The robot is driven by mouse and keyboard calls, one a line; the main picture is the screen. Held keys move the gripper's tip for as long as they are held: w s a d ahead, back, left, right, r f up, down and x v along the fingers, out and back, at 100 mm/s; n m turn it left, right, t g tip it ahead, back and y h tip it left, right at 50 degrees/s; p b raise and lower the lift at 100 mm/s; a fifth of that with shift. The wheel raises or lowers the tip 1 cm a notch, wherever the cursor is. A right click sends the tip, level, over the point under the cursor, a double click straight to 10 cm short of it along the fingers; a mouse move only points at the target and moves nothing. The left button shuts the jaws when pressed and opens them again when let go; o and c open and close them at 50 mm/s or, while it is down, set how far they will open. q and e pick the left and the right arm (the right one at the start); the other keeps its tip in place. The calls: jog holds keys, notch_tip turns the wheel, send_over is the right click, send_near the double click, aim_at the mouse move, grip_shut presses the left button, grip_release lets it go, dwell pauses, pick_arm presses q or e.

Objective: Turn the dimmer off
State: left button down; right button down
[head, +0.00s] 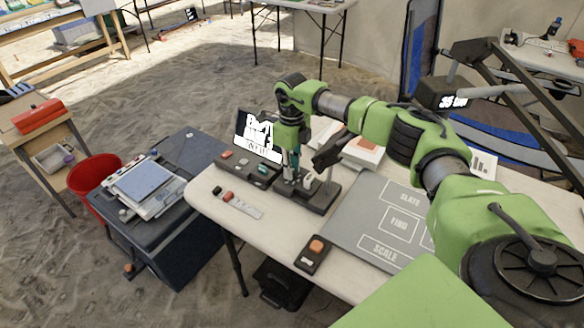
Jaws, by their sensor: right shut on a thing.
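My right gripper (291,172) points down over the left part of the white table, its arm coming in from the right. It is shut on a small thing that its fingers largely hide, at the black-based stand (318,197). I cannot tell whether that thing is the dimmer. A dark control strip (248,168) with coloured knobs or switches lies just left of the gripper. A small black box with an orange button (316,246) sits apart at the table's front edge. I cannot tell which of these is the dimmer. My left gripper is out of view.
A grey mat (365,214) marked SLATE, FIND and SCALE covers the table's middle. A lit screen (259,137) stands behind the gripper. A black chest (170,245) with a scale-like device (143,183) and a red bucket (93,176) stand to the left.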

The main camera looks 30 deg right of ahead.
jog(key=c, duration=1.8)
grip_release()
jog(key=shift+w, duration=0.1)
jog(key=shift+c, duration=0.2)
